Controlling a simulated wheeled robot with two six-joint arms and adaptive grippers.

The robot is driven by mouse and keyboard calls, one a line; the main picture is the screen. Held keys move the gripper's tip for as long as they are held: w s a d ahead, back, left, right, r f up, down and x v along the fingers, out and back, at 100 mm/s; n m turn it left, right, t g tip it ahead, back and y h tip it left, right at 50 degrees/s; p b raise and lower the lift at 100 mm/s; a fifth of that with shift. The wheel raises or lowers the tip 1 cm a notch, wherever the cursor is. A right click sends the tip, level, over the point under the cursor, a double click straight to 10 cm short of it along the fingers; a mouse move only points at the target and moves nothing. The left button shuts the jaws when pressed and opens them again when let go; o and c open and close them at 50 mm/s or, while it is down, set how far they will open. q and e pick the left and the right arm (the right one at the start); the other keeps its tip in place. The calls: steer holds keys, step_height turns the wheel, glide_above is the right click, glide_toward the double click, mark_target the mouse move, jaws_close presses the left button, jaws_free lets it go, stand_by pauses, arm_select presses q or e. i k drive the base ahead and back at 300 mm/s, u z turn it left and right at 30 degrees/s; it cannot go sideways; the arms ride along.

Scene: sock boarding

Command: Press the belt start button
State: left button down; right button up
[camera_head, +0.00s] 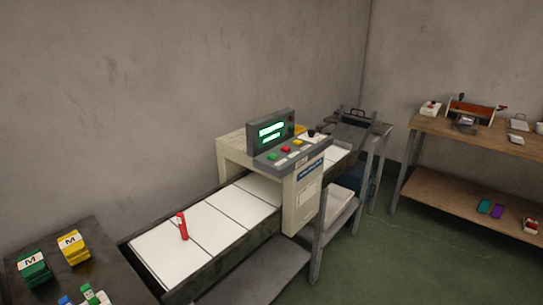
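The belt machine's control panel (293,149) sits on top of a cream housing that straddles the conveyor. It carries a green button (272,156), a red button (286,149) and another green button (297,142); labels beside them are too small to read, so I cannot tell which is the start button. A lit green display (271,131) stands upright behind the buttons. Neither of my grippers is in view.
A dark table (60,240) at lower left holds green and yellow items marked M. A wooden workbench (460,133) with tools and a lower shelf stands at the right. Green floor (420,260) is open between the conveyor and the workbench.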

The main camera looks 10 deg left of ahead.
mark_target(273, 157)
steer(key=k, duration=1.3)
steer(key=z, duration=0.35)
steer(key=i, duration=0.35)
steer(key=z, duration=0.85)
steer(key=i, duration=3.1)
steer(key=u, duration=1.7)
steer(key=i, duration=0.7)
steer(key=u, duration=0.7)
